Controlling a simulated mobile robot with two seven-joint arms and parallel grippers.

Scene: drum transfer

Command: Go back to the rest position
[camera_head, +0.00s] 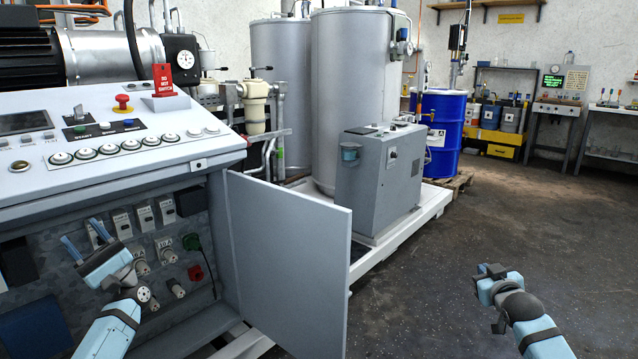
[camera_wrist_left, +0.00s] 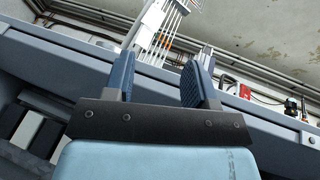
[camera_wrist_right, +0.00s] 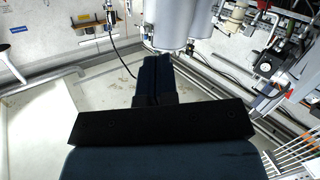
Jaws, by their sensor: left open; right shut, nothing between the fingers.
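My left gripper (camera_head: 83,242) is in front of the open cabinet under the control console (camera_head: 120,150), close to its switches and plugs. In the left wrist view its two blue fingers (camera_wrist_left: 160,80) stand apart with nothing between them. My right gripper (camera_head: 490,270) is over the open floor at the right, away from any object. In the right wrist view its fingers (camera_wrist_right: 155,75) are together and empty.
The cabinet door (camera_head: 285,262) stands swung open just right of my left arm. Behind it are a grey control box (camera_head: 375,180) on a white frame and large grey tanks (camera_head: 350,90). A blue drum (camera_head: 441,130) stands further back. The floor (camera_head: 430,270) at the right is clear.

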